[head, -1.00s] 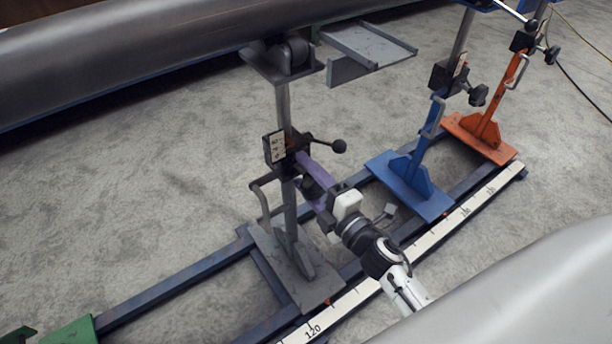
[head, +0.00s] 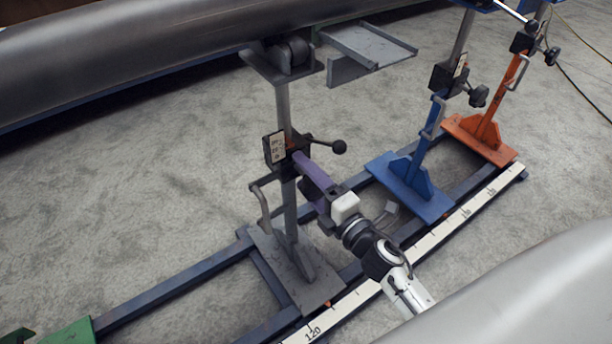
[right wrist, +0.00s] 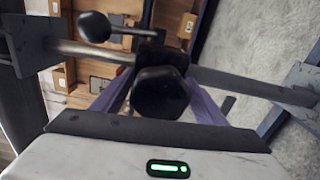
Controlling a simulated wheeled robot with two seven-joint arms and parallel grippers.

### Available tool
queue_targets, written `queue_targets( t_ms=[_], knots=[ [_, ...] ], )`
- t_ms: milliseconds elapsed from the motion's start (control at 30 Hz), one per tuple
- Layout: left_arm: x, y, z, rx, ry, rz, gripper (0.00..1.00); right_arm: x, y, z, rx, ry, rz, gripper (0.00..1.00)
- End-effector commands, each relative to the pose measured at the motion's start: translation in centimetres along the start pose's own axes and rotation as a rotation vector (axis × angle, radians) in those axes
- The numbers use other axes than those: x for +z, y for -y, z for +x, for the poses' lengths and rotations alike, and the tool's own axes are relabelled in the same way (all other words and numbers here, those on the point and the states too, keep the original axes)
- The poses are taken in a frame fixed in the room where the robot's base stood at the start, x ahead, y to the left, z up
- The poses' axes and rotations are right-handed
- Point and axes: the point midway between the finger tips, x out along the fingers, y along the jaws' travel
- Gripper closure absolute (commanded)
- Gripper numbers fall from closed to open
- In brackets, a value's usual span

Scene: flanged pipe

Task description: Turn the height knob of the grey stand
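The grey stand (head: 282,103) stands upright on its plate, with a roller head on top and a black clamp block on its post. My right gripper (head: 297,160) reaches the block from the lower right with its purple fingers, and hides the height knob in the head view. In the right wrist view the black, faceted knob (right wrist: 160,93) sits between the two fingers of the right gripper (right wrist: 160,88). The fingers look open, one on each side; whether they touch the knob is unclear. A black ball-ended lever (head: 338,147) sticks out just above the gripper. My left gripper is not in view.
A blue stand (head: 410,185) and an orange stand (head: 480,140) stand to the right on the same rail frame, which carries a white scale (head: 440,235). A large grey pipe (head: 130,60) lies behind. Another grey cylinder (head: 530,290) fills the lower right.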

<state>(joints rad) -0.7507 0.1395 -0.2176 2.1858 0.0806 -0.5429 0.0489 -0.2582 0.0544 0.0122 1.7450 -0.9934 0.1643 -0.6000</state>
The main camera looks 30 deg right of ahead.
Motion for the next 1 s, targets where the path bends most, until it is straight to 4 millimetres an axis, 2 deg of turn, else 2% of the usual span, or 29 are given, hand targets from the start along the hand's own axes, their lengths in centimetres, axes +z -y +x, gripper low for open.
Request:
queue_targets(
  t_ms=[267,400,467,800,1000],
  knots=[
    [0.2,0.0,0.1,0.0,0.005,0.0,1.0,0.0,0.0,0.0,0.001,0.0,0.001,0.28],
    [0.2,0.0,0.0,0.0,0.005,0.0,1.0,0.0,0.0,-0.6,-0.001,0.001,0.002,0.28],
    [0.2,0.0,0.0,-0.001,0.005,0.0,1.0,0.0,0.1,-1.4,-0.002,0.002,0.003,0.28],
    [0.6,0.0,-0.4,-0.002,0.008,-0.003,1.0,0.0,0.1,-7.9,-0.004,0.002,0.002,0.28],
    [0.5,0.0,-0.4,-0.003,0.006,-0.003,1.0,0.0,0.0,-10.0,-0.001,0.001,0.001,0.28]
  ],
)
